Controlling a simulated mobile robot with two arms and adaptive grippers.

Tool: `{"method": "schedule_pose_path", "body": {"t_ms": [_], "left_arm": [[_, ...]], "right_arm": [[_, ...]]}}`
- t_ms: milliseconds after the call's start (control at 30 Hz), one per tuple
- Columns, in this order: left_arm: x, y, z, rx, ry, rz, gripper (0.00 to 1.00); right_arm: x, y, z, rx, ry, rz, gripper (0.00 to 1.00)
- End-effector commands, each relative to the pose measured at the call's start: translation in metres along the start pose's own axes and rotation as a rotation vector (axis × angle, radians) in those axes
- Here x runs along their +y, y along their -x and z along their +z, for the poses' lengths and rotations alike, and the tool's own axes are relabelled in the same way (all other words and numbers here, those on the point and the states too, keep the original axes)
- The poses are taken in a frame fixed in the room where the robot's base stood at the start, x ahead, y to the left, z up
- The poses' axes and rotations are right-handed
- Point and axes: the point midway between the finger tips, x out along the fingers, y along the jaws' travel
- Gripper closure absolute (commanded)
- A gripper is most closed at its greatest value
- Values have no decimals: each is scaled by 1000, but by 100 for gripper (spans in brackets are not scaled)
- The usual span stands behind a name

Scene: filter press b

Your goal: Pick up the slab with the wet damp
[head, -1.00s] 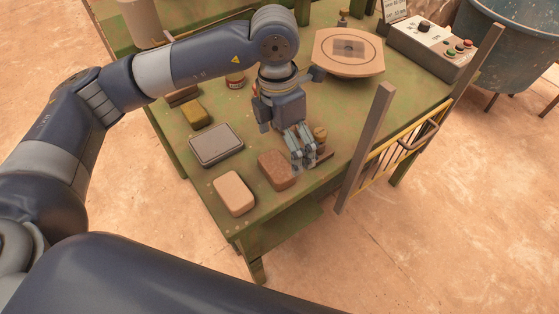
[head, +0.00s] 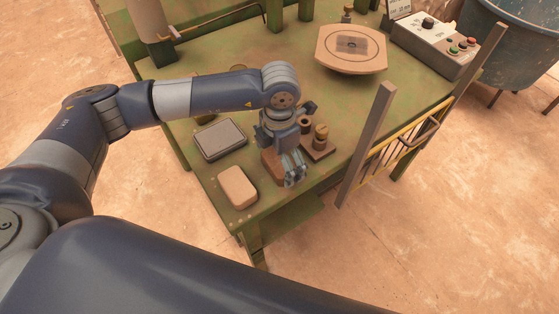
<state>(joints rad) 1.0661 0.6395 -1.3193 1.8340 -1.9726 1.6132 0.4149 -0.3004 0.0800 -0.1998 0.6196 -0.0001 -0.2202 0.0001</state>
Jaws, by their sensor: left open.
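A dark reddish-brown slab (head: 270,167) lies near the front edge of the green table, partly hidden by my left gripper (head: 292,176). A pale tan slab (head: 237,187) lies to its left, nearer the table corner. The brown slab is darker than the pale one; I cannot make out a wet patch at this size. My left gripper is open and points down at the right side of the brown slab. I cannot tell whether its fingers touch the slab. My right gripper is not in view.
A grey-topped block (head: 220,139) lies behind the slabs. A small wooden stand with a knob (head: 320,140) is close to the right of my gripper. An upright post (head: 368,143) and yellow rail (head: 400,142) border the right edge. A round-cornered plate (head: 350,62) stands farther back.

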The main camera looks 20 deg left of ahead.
Motion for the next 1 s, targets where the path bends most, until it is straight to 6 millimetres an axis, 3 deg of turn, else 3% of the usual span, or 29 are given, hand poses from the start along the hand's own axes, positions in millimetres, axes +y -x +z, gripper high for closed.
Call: {"method": "schedule_pose_path", "body": {"t_ms": [233, 400, 500, 833, 1000], "left_arm": [[0, -3, 0, -1, -1, 0, 0], [0, -2, 0, -1, -1, -1, 39], [0, -2, 0, -1, -1, -1, 55], [0, 0, 1, -2, -1, 0, 55], [0, 12, 1, -5, -2, 1, 55]], "right_arm": [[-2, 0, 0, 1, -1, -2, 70], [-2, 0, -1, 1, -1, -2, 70], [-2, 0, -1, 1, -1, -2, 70], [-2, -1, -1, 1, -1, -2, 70], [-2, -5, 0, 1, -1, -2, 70]]}}
